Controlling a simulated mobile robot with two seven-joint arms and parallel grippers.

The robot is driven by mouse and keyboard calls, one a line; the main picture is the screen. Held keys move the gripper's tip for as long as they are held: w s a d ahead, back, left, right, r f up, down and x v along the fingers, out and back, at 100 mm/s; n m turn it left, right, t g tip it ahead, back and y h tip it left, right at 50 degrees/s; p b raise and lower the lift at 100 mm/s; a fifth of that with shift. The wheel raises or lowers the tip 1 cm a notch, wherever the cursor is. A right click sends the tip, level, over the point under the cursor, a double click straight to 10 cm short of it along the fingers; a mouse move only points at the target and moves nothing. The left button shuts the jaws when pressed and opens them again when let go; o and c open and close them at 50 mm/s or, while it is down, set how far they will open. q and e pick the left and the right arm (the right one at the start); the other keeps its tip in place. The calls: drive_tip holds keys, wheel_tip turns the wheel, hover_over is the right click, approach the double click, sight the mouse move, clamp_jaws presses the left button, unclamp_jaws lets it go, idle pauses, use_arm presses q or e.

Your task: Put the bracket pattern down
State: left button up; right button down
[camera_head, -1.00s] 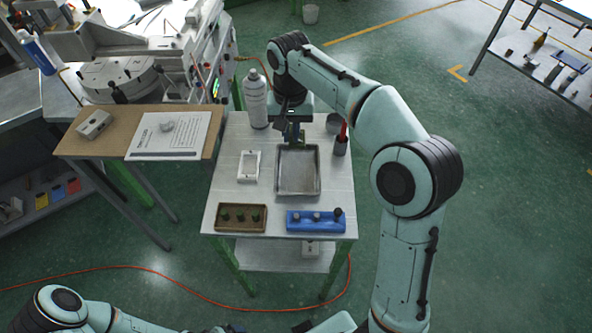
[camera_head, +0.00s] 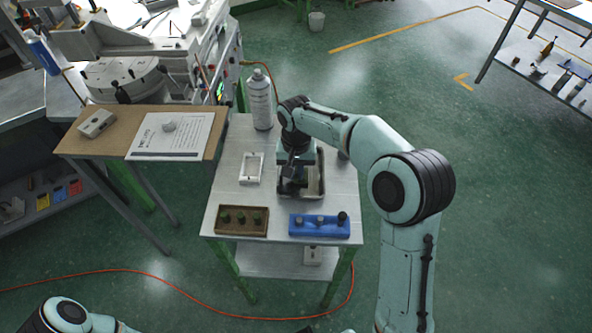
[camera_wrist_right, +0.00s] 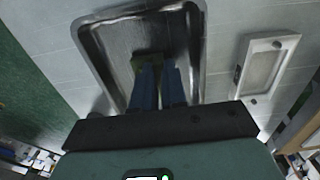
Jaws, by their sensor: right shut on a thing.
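My right gripper (camera_head: 290,186) is low over the metal tray (camera_head: 320,188), which is partly hidden behind it. In the right wrist view its two blue fingers (camera_wrist_right: 158,78) point down into the tray (camera_wrist_right: 92,48). They are shut on a small dark green piece, the bracket pattern (camera_wrist_right: 149,58), mostly hidden by the fingers. The piece is over the tray's floor; I cannot tell whether it touches. My left arm shows at the lower left of the head view, but its gripper is not visible.
A white frame-like block (camera_head: 251,168) lies left of the tray, also in the wrist view (camera_wrist_right: 266,66). A brown tray (camera_head: 242,233) of several dark green pieces and a blue holder (camera_head: 318,233) stand in front. A spray can (camera_head: 260,100) stands behind.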

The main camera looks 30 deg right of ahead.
sight(296, 174)
drive_tip(key=shift+f, duration=0.15)
drive_tip(key=c, duration=1.2)
unclamp_jaws()
use_arm(q)
drive_tip(key=shift+w+r+p, duration=0.45)
drive_tip(key=shift+r+p, duration=0.05)
drive_tip(key=shift+r, duration=0.15)
drive_tip(key=shift+w+r+p, duration=0.45)
drive_tip(key=shift+r+p, duration=0.05)
drive_tip(key=shift+r, duration=0.1)
use_arm(e)
wheel_tip(296, 174, up, 12)
drive_tip(key=shift+r, duration=0.25)
use_arm(q)
drive_tip(key=shift+s, duration=0.1)
